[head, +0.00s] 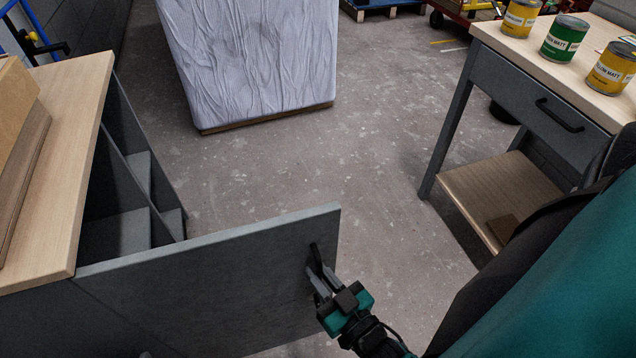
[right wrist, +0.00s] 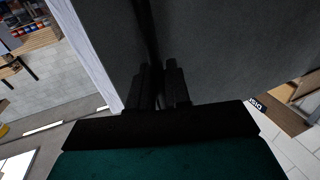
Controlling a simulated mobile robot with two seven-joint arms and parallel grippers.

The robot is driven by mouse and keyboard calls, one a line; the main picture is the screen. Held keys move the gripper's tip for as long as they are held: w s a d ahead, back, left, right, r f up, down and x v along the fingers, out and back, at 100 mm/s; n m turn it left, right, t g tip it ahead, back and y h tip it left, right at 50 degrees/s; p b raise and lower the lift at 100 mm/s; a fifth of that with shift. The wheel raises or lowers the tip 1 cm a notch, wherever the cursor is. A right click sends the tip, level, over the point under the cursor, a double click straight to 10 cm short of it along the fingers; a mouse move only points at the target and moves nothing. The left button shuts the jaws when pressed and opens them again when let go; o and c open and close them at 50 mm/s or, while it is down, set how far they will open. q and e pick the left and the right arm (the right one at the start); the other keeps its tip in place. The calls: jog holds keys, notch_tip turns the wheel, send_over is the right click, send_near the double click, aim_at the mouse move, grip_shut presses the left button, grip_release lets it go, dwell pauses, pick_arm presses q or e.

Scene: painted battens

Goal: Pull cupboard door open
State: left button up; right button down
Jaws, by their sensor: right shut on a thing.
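The grey cupboard door (head: 220,285) stands swung out from the cupboard (head: 110,170) at the left in the head view. Its black handle (head: 315,258) is near the door's free edge. My right gripper (head: 318,282) is shut on the handle. In the right wrist view the two dark fingers (right wrist: 160,85) close around the dark handle, with the grey door (right wrist: 230,50) behind them. The cupboard's inside shows grey shelves and a divider. My left gripper is not in view.
A wrapped pallet load (head: 250,60) stands at the back. At the right is a workbench (head: 550,75) with a drawer, a low shelf and paint tins (head: 563,38). Cardboard boxes (head: 18,150) lie on the cupboard top. The concrete floor (head: 370,150) between is clear.

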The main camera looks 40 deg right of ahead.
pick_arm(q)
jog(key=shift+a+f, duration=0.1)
pick_arm(e)
jog(key=shift+s+a, duration=0.35)
jog(key=c, duration=1.3)
grip_release()
jog(key=shift+c, duration=0.2)
jog(key=shift+d, duration=0.1)
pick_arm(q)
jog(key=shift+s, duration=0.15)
pick_arm(e)
jog(key=shift+s, duration=0.1)
